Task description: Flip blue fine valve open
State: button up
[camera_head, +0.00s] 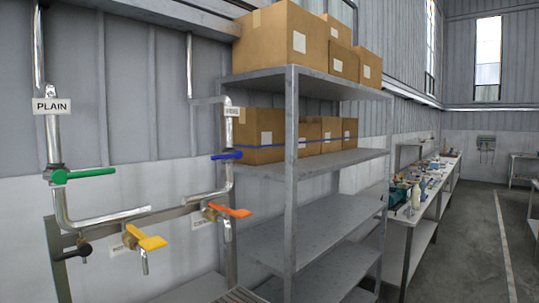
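The blue valve handle (227,155) is on the right vertical pipe, level with the middle shelf boxes. A green valve handle (84,173) is on the left pipe under a "PLAIN" label (51,106). A yellow handle (147,238), an orange handle (230,210) and a black handle (73,252) are lower down. My gripper is not in view.
A grey metal shelf rack (291,180) with cardboard boxes (281,40) stands close to the right of the blue valve. A long bench (403,217) with many small items runs along the wall further right. The floor (470,245) at the right is open.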

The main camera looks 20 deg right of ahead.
aim_at(225, 157)
jog(key=i+l+z, duration=0.15)
jog(key=i+j+u, duration=0.1)
jog(key=u, duration=0.3)
jog(key=i+j+u, duration=0.1)
jog(key=u, duration=0.3)
jog(key=i+j+u, duration=0.15)
jog(key=u, duration=0.25)
jog(key=j, duration=0.1)
